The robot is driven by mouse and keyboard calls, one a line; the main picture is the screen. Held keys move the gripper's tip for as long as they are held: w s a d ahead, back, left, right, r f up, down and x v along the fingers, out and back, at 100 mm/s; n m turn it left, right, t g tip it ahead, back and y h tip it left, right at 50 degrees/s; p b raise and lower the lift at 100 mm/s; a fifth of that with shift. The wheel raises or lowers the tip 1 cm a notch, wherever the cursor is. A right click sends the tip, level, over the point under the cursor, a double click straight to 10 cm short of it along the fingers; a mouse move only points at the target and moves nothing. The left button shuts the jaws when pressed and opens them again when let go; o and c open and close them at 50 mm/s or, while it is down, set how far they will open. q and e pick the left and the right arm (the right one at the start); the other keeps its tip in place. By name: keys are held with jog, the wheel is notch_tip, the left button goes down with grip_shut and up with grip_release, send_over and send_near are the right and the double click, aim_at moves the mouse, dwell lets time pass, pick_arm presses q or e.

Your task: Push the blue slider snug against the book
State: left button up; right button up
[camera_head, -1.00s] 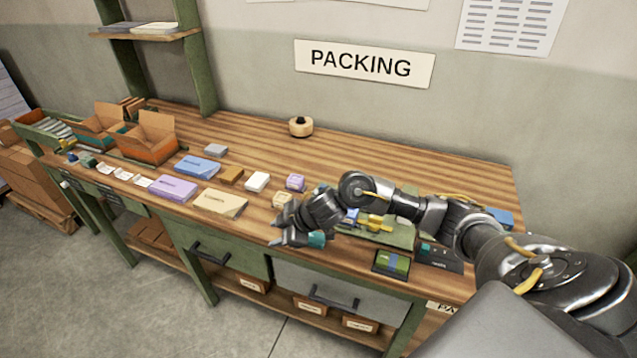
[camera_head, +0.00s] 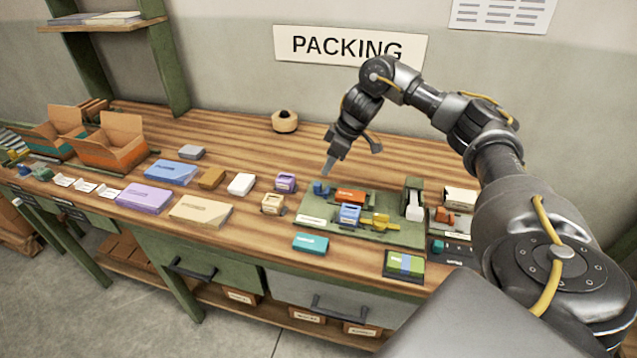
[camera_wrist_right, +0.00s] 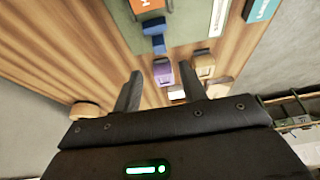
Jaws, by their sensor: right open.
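The blue slider (camera_head: 321,188) sits at the left end of the green board (camera_head: 388,234). An orange block that looks like the book (camera_head: 351,196) lies on the board just right of it. A narrow gap seems to separate them. In the right wrist view the slider (camera_wrist_right: 154,35) is ahead of the fingers, with the orange book (camera_wrist_right: 146,5) beyond it at the top edge. My right gripper (camera_head: 350,158) is open and empty, above and behind the slider, one finger pointing down near it. My left gripper is out of view.
The board also holds a blue box (camera_head: 348,215), a yellow piece (camera_head: 379,222) and a green stand with a white block (camera_head: 414,212). A teal box (camera_head: 310,243) lies in front of the board. A purple box (camera_head: 286,182) and a beige box (camera_head: 272,204) stand left. Behind the board the table is clear.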

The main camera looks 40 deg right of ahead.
aim_at(318, 184)
jog(key=p+x, duration=0.1)
jog(key=x, duration=0.7)
jog(key=shift+w+f, duration=0.1)
jog(key=shift+f, duration=0.25)
jog(key=shift+c, duration=0.4)
grip_shut()
